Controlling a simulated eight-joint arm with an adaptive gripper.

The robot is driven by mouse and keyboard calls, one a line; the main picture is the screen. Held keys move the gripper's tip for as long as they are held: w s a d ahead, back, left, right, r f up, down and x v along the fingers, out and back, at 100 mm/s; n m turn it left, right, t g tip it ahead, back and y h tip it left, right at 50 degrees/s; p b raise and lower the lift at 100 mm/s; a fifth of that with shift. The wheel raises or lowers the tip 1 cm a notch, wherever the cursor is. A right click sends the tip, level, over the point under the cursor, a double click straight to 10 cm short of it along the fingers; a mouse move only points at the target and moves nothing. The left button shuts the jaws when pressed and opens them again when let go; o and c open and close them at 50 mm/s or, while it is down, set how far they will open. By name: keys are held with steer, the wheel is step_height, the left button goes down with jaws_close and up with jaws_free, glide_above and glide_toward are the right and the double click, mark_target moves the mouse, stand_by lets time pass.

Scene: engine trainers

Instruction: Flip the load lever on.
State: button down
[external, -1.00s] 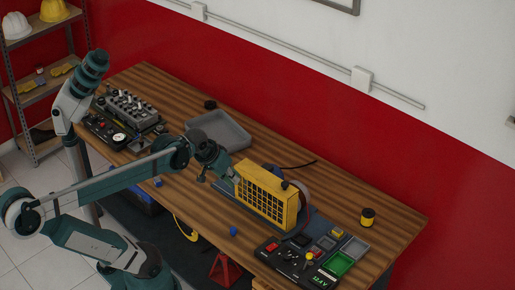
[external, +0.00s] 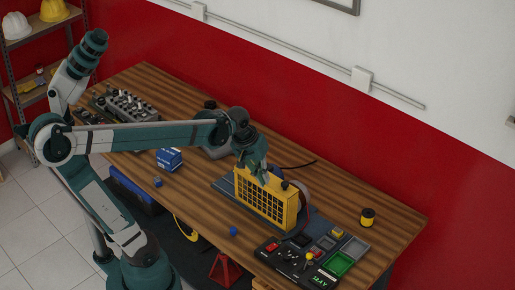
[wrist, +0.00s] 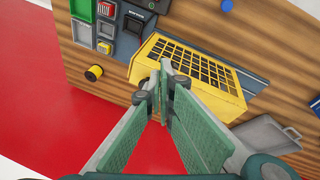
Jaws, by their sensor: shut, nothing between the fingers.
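My gripper (external: 256,174) is shut and empty, pointing down at the top of the yellow slotted guard (external: 264,198) on the trainer. In the wrist view my gripper (wrist: 163,72) has its fingers together, overlapping the yellow guard (wrist: 190,70); I cannot tell whether they touch it.
A green tray (external: 339,264) and a grey tray (external: 356,248) lie right of the panel. A yellow-black spool (external: 367,217) stands farther right. A blue box (external: 168,159) and small blue blocks lie along the front.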

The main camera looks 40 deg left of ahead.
mark_target(310, 265)
steer(key=w+d+f+n+g+p, duration=0.2)
steer(key=d+p, duration=0.4)
steer(key=d, duration=0.3)
steer(key=w+d+f+n+g+p, duration=0.25)
steer(key=d+p, duration=0.25)
steer(key=d, duration=0.5)
steer(key=shift+a+f, duration=0.1)
steer(key=shift+f, duration=2.1)
steer(key=shift+f, duration=0.15)
steer(key=f, duration=0.3)
steer(key=d+f, duration=0.1)
steer(key=f, duration=0.2)
steer(key=s+f, duration=0.1)
steer(key=f, duration=0.2)
steer(key=shift+d+f, duration=0.2)
steer(key=shift+d, duration=0.1)
steer(key=shift+s+d, duration=0.65)
steer(key=shift+s, duration=0.1)
steer(key=shift+s+d+f, duration=0.1)
steer(key=shift+s+d, duration=0.55)
steer(key=shift+s, duration=0.1)
